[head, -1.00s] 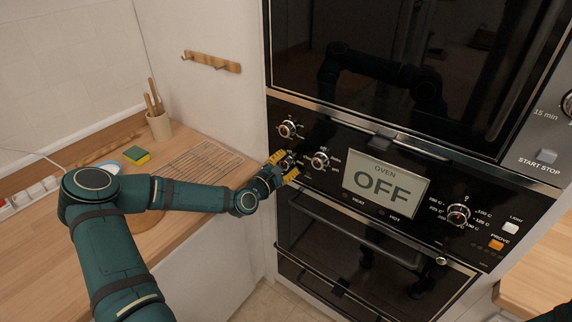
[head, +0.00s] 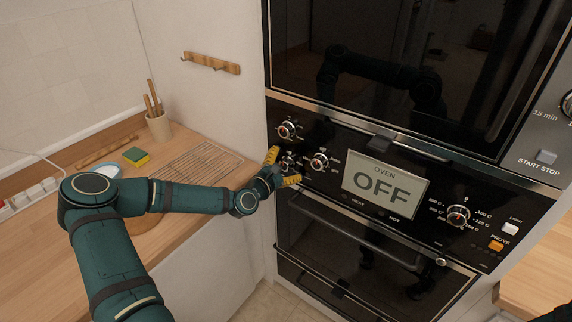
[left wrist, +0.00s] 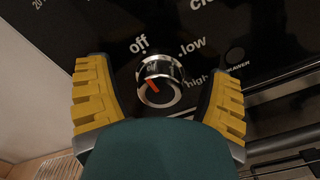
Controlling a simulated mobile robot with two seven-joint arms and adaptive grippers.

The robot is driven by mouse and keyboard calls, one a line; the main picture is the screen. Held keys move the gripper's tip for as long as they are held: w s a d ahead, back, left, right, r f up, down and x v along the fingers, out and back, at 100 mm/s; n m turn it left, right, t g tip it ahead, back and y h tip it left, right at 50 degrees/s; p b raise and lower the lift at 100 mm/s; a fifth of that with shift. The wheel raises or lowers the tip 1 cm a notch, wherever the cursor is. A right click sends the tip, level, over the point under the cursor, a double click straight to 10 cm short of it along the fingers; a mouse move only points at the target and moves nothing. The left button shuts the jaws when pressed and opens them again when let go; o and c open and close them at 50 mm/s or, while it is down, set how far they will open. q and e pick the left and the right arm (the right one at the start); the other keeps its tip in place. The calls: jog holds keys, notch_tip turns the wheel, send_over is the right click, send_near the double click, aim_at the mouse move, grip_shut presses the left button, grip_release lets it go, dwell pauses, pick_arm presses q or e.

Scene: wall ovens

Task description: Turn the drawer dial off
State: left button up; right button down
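The drawer dial (left wrist: 160,82) is a small silver knob on the black oven panel, with an orange mark pointing up and left, roughly toward the "off" label (left wrist: 137,45). The "low" and "high" labels are to its right. In the head view the dial (head: 288,162) is the lower left knob, partly hidden by my gripper. My left gripper (head: 281,168) is open, with yellow fingers on either side of the dial. In the left wrist view my left gripper (left wrist: 158,97) shows gaps between both fingers and the knob. My right gripper is not in view.
Two other knobs are close by: one above (head: 288,130) and one to the right (head: 320,162). The oven display (head: 386,188) reads "OFF". A drawer or door handle (head: 355,232) runs below the panel. A wooden counter (head: 190,240) lies to the left.

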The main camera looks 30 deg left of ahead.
pick_arm(q)
jog(key=shift+s+f, duration=0.1)
jog(key=shift+s, duration=0.05)
jog(key=s+a, duration=0.1)
jog(key=s, duration=1)
jog(key=shift+s, duration=0.4)
jog(key=d+f+m+g+h, duration=0.35)
jog(key=d+f+m, duration=0.2)
jog(key=d, duration=0.45)
jog(key=d+f+m+g+h, duration=0.2)
jog(key=d+f+m+g, duration=0.3)
jog(key=d, duration=0.5)
jog(key=s+d+f+m+g+y, duration=0.1)
jog(key=s+d+f+m+g, duration=0.2)
jog(key=s+m, duration=0.4)
jog(key=s+d+f+m+g+y+b, duration=0.1)
jog(key=s+d+f+m+g, duration=0.3)
jog(key=s+d+f+m, duration=0.1)
jog(key=shift+s+d+f+m+y, duration=0.15)
jog(key=shift+s+f+m+y, duration=0.2)
jog(key=shift+s+f+m, duration=0.7)
